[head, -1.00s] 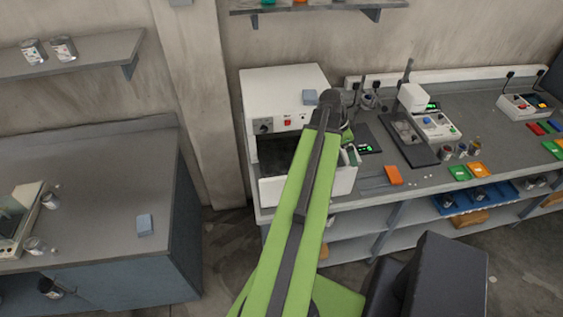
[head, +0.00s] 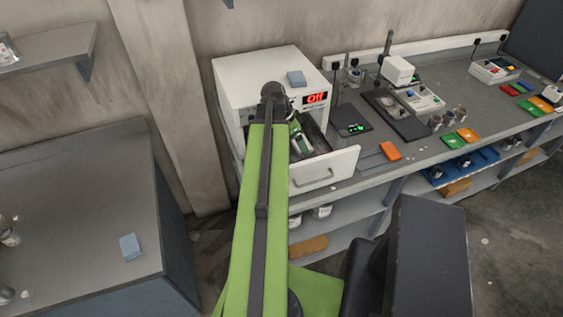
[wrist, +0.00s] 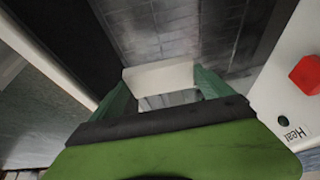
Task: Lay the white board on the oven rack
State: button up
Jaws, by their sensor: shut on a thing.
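My gripper (wrist: 163,82) is shut on the white board (wrist: 160,75), which spans between its green fingers in the wrist view. In the head view my gripper (head: 299,138) is at the front opening of the white oven (head: 240,82), above its lowered door (head: 326,172). My arm hides much of the oven front and its cavity. In the wrist view a dark grid-marked surface (wrist: 170,35) lies beyond the board. Whether this is the oven rack, and whether the board touches it, I cannot tell.
A blue-grey block (head: 296,78) lies on the oven top. An orange block (head: 390,151) and a dark pad (head: 352,120) are on the bench right of the oven. The left table (head: 75,190) holds another blue-grey block (head: 130,247).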

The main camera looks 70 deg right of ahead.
jog(key=w+a+f+b, duration=0.1)
jog(key=w, duration=0.1)
jog(key=w+a+f+b, duration=0.1)
jog(key=w+f, duration=0.1)
jog(key=w+a+f+b, duration=0.1)
jog(key=w+f, duration=0.1)
jog(key=w, duration=0.1)
jog(key=shift+w+b, duration=0.1)
jog(key=shift+b, duration=0.25)
jog(key=shift+w+a, duration=0.15)
jog(key=shift+w, duration=0.05)
notch_tip(320, 180, down, 4)
jog(key=b, duration=0.4)
jog(key=shift+f, duration=0.25)
jog(key=shift+r, duration=0.25)
jog(key=shift+f, duration=0.2)
jog(key=o, duration=1.1)
jog(key=shift+r, duration=0.15)
